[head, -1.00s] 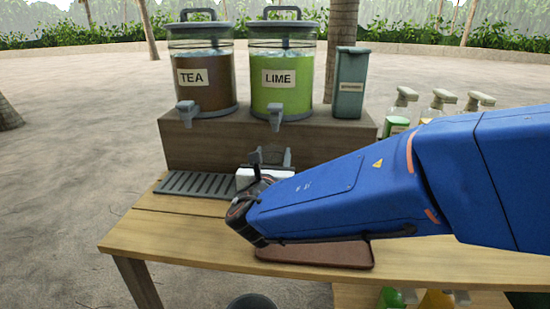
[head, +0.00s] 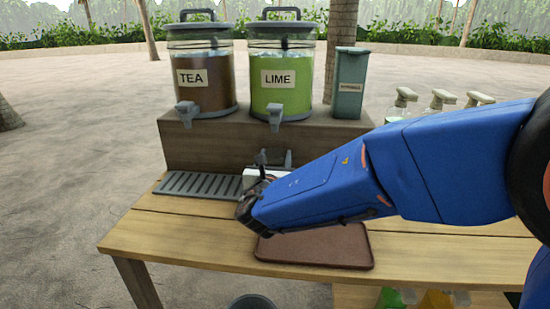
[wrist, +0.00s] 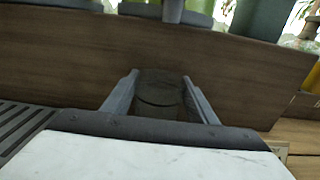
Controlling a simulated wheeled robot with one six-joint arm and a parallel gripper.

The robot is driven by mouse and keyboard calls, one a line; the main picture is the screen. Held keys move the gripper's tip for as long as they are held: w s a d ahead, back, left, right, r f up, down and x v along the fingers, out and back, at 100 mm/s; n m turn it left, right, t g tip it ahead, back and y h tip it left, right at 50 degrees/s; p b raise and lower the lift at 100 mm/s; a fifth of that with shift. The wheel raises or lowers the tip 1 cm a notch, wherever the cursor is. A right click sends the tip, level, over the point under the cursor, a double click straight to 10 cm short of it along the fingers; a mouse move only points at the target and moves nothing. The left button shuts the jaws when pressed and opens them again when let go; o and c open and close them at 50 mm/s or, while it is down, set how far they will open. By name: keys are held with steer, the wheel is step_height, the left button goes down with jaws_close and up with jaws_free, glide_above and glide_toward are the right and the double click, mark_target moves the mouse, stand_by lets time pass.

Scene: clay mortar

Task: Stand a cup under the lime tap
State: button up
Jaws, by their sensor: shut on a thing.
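The lime dispenser (head: 281,80) stands on a raised wooden block, its grey tap (head: 275,118) jutting over the front edge. A grey spout also shows at the top of the wrist view (wrist: 172,10). My gripper (wrist: 160,100) is shut on a dark cup (wrist: 160,90), whose sides sit between the two grey fingers. In the head view the gripper (head: 273,158) is in front of the block, below the lime tap; the cup is hardly distinguishable there. The cup's base is hidden, so I cannot tell whether it touches anything. The slotted drip tray (head: 200,185) lies at left.
The tea dispenser (head: 202,75) and a grey-green canister (head: 350,85) flank the lime dispenser. The wooden block's front face (wrist: 60,60) is close ahead. A brown tray (head: 315,247) lies under my arm. The table's front left (head: 170,230) is clear.

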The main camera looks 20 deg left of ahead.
steer(key=shift+f, duration=0.15)
steer(key=o, duration=1.4)
steer(key=shift+o, duration=0.2)
steer(key=shift+s, duration=0.4)
steer(key=v, duration=1.1)
steer(key=shift+s, duration=0.15)
